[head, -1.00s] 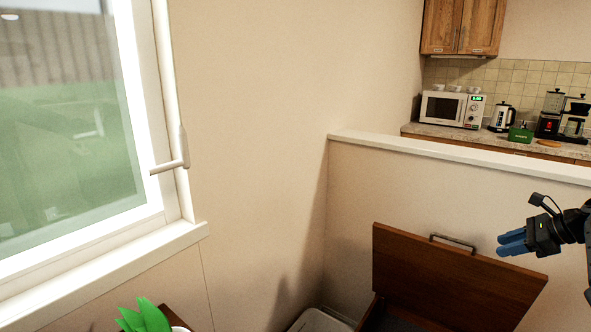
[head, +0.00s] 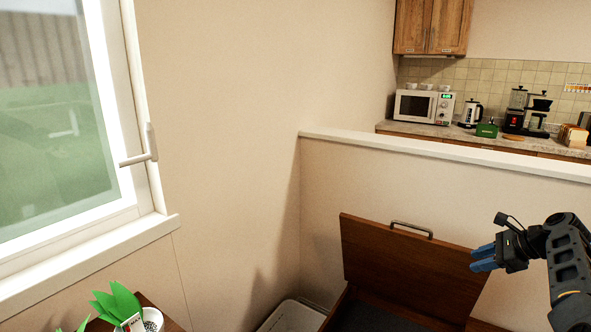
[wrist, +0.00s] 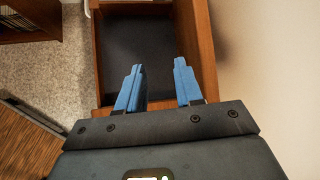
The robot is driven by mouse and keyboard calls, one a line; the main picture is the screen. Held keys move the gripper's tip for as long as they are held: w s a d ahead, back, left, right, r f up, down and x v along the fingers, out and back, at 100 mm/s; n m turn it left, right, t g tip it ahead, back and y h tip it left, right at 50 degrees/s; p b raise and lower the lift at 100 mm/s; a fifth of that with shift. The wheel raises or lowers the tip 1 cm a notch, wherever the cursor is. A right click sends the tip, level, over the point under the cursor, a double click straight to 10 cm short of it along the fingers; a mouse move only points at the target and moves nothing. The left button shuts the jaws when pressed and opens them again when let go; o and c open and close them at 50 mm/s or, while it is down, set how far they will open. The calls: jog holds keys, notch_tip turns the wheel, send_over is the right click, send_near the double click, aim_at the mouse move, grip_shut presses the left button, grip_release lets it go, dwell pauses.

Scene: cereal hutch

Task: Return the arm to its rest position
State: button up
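My gripper (head: 484,258) has blue fingers and is at the right of the head view, in front of the raised wooden lid (head: 400,262) of a chest. In the wrist view my gripper (wrist: 158,84) shows its two fingers apart with nothing between them. Below and ahead of the fingers is the open wooden chest (wrist: 203,45) with a dark, empty-looking floor. My arm bends down at the right edge of the head view.
A low wall (head: 450,151) with a white ledge stands behind the chest. A window (head: 60,110) is at the left. A green-leaved plant (head: 118,303) and a pale bin (head: 292,316) are at the bottom. A kitchen counter with a microwave (head: 424,106) lies beyond the wall.

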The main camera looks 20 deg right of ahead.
jog(key=s+a+f+n+h, duration=0.1)
jog(key=s+a+f, duration=0.2)
jog(key=f, duration=0.3)
jog(key=s+a+f+n+g+h, duration=0.1)
jog(key=s+a+f+n, duration=0.1)
jog(key=a+f, duration=0.25)
jog(key=s+a+f+n+h, duration=0.1)
jog(key=s+a+f+h, duration=0.15)
jog(key=f, duration=0.35)
jog(key=s+a+f+n+h, duration=0.1)
jog(key=s+a+f+n, duration=0.25)
jog(key=s+a, duration=0.35)
jog(key=s+a+f+n+h, duration=0.1)
jog(key=s+a+f+n, duration=0.1)
jog(key=s+a+n, duration=0.3)
jog(key=s+a+r+n+t, duration=0.4)
jog(key=s+a+r+n, duration=0.4)
jog(key=s+a, duration=0.6)
jog(key=s+a+r+n+t+y, duration=0.1)
jog(key=s+a+r+n, duration=0.1)
jog(key=r, duration=0.5)
jog(key=s+a+r+n+t+y, duration=0.1)
jog(key=s+a+r+n, duration=0.1)
jog(key=s+a+r, duration=0.2)
jog(key=s+a+r+n+t+y, duration=0.1)
jog(key=s+a+r, duration=0.3)
jog(key=r, duration=0.6)
jog(key=shift+s+r+n+t, duration=0.35)
jog(key=shift+n+t, duration=0.15)
jog(key=shift+n, duration=0.15)
